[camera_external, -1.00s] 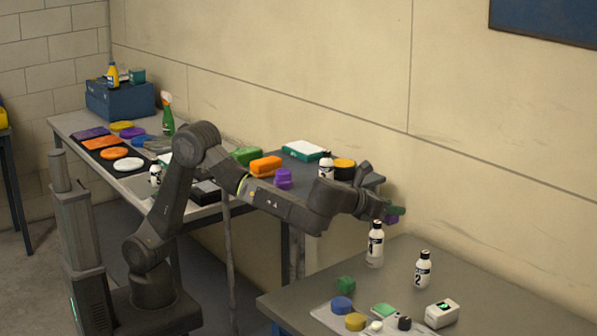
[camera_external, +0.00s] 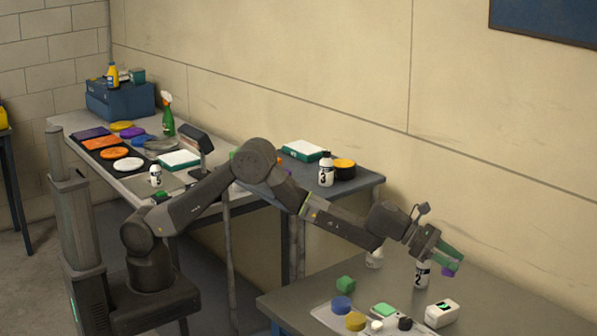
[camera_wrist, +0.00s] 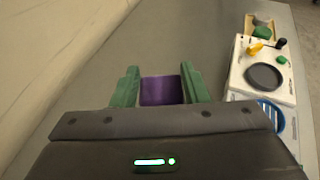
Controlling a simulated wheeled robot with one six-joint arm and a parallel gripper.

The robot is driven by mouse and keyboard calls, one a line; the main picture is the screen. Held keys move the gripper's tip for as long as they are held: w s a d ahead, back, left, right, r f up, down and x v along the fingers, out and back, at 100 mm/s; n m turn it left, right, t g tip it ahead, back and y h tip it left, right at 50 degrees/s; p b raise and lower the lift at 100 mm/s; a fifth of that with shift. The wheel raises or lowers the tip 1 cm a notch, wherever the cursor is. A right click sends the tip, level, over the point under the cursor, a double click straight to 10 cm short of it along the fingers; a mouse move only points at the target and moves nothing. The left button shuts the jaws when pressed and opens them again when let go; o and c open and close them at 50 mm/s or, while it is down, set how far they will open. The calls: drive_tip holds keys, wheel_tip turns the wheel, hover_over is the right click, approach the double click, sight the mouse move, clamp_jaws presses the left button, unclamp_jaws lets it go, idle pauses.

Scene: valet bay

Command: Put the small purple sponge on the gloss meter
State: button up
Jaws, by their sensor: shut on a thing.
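The small purple sponge (camera_external: 449,271) is held between the green fingers of my gripper (camera_external: 449,258), over the right-hand table. In the wrist view the purple sponge (camera_wrist: 161,91) sits between both fingers of my gripper (camera_wrist: 160,88), which are shut on it. I cannot make this box out in the wrist view.
Bottle 2 (camera_external: 422,276) stands close by the gripper, partly hidden by it. Another bottle (camera_external: 374,259) is partly behind my arm. A green cube (camera_external: 346,284) and a pale tray (camera_external: 322,313) with several small coloured pieces lie left of the white box. The wrist view shows a white unit (camera_wrist: 240,83) at right.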

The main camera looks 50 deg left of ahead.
wheel_tip(320, 180, down, 6)
drive_tip(key=b, duration=0.2)
drive_tip(key=shift+s+d+b, duration=0.1)
drive_tip(key=shift+b, duration=0.3)
drive_tip(key=shift+f+b, duration=0.7)
drive_tip(key=shift+f, duration=1.4)
drive_tip(key=shift+f, duration=0.2)
drive_tip(key=o, duration=0.9)
drive_tip(key=shift+o, duration=0.2)
drive_tip(key=shift+r, duration=0.25)
